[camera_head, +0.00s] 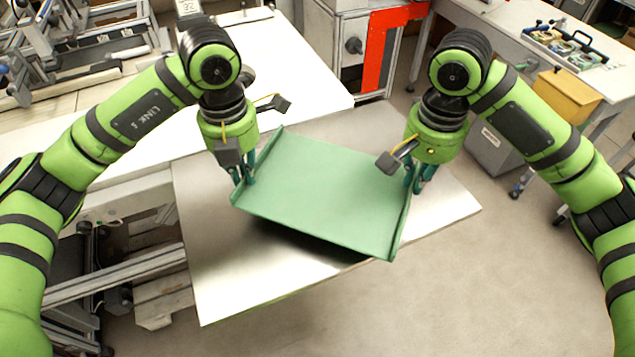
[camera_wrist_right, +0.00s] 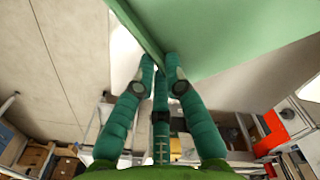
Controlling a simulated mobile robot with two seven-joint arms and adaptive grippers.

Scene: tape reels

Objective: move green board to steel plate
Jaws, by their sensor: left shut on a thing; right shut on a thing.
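The green board (camera_head: 318,193) is a flat panel with raised edges at its left and right ends. It is held over the steel plate (camera_head: 225,285), with a dark shadow beneath it, and looks slightly tilted. My left gripper (camera_head: 243,180) is shut on the board's left edge. My right gripper (camera_head: 414,185) is shut on its right edge. In the right wrist view, the fingers (camera_wrist_right: 160,75) close around the raised edge of the board (camera_wrist_right: 225,35). The board hides the middle of the plate.
A white table (camera_head: 290,65) adjoins the plate at the back. A grey machine with a red-orange frame (camera_head: 378,45) stands behind. At the back right are a bench with a tool tray (camera_head: 565,45) and a yellow box (camera_head: 567,95). Open floor (camera_head: 500,270) lies at the right.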

